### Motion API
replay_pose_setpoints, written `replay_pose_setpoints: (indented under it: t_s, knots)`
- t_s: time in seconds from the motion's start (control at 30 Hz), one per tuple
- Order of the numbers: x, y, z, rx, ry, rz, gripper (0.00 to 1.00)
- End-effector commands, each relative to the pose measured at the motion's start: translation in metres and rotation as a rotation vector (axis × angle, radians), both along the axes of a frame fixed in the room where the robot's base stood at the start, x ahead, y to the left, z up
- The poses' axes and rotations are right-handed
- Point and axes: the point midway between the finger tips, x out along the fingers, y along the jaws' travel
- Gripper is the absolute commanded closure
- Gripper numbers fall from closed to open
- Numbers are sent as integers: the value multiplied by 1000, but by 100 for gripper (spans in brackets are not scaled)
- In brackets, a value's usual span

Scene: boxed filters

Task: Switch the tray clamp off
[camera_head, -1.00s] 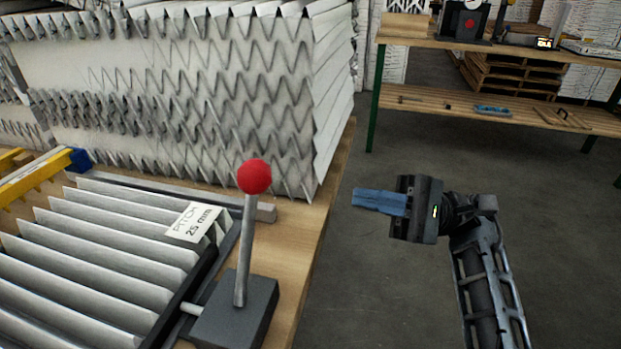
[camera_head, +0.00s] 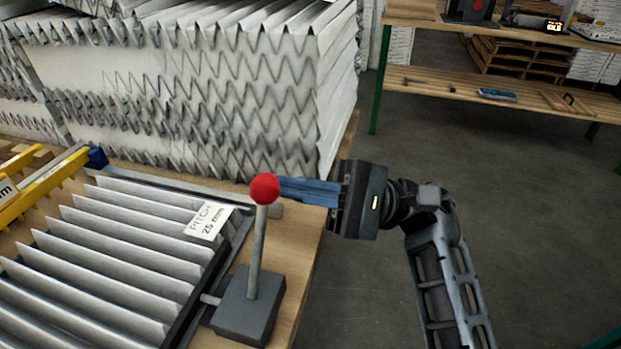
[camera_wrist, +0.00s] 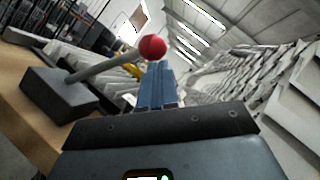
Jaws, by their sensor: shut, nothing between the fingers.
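The tray clamp is a dark grey box (camera_head: 247,312) with a metal lever topped by a red ball (camera_head: 265,188). It stands at the right edge of the wooden table, and its lever is close to upright. A rod joins the box to the frame of the pleated tray (camera_head: 120,235). My gripper (camera_head: 283,190) is shut and empty, its blue fingers pointing left, with the tips close to the red ball. In the wrist view the red ball (camera_wrist: 152,47) is just beyond the fingertips (camera_wrist: 157,66). I cannot tell whether they touch.
Stacked pleated filters (camera_head: 200,95) stand behind the tray. A yellow bar (camera_head: 40,185) with a blue end lies at the left. A wooden shelf bench (camera_head: 480,85) stands at the back right. The floor right of the table is clear.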

Motion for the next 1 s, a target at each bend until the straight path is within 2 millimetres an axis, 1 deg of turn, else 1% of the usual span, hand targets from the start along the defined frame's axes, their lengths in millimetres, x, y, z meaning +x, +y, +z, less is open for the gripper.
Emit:
replay_pose_setpoints:
  t_s: [0.57,0.87,1.0]
  knots:
    - [-1,1,-1,-5,-15,0,100]
    - [-7,2,2,-33,-99,0,100]
    - [-11,4,7,-55,-157,1,100]
